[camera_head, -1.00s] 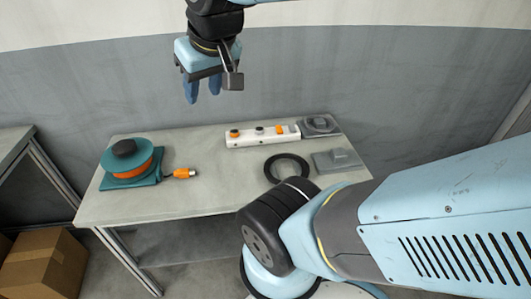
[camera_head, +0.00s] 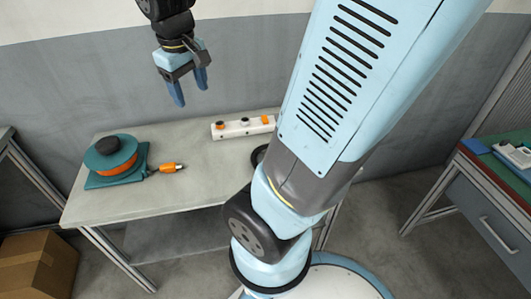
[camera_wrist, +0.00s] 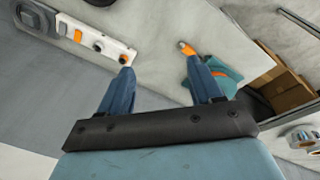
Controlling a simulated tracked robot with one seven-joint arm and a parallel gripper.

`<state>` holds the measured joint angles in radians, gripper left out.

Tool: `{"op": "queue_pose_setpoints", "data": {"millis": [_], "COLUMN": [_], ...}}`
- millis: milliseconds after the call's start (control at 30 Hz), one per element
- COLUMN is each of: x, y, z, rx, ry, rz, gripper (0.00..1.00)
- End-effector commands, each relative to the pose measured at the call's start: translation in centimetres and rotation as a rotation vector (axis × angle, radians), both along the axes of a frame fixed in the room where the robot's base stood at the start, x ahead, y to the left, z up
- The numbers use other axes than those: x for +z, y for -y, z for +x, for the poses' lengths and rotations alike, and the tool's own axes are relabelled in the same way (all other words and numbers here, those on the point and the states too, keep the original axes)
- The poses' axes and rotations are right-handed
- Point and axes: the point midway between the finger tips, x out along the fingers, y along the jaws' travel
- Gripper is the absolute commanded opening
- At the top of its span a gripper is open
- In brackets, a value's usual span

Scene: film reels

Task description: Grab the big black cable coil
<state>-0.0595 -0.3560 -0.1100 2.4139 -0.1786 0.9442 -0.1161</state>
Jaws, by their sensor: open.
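The black cable coil (camera_head: 257,155) lies flat on the grey table as a dark ring. In the head view my arm hides most of it, and only its left edge shows. A dark curved piece at the top edge of the wrist view (camera_wrist: 98,2) looks like part of it. My gripper (camera_head: 190,92) is open and empty, high above the back of the table, up and to the left of the coil. Its two blue fingers also show apart in the wrist view (camera_wrist: 160,68), with nothing between them.
A white control strip (camera_head: 243,128) lies at the table's back. A teal and orange reel (camera_head: 113,162) with an orange plug (camera_head: 171,167) sits at the left. A cardboard box (camera_head: 38,265) stands on the floor. The table's middle is clear. Another workbench (camera_head: 490,185) stands at the right.

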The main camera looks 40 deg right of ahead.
Motion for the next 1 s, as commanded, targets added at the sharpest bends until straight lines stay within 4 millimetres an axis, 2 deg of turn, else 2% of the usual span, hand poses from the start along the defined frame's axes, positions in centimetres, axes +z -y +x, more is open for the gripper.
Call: {"op": "queue_pose_setpoints", "data": {"millis": [200,500,1000], "x": [-4.1,-9.9,-19.7], "y": [2.4,5.7,11.8], "z": [2.7,5.4,7.5], "rx": [0.068,0.169,0.363], "ry": [-0.174,-0.411,-0.827], "rz": [-0.074,-0.176,-0.347], "gripper": [0.65,0.65,0.65]}}
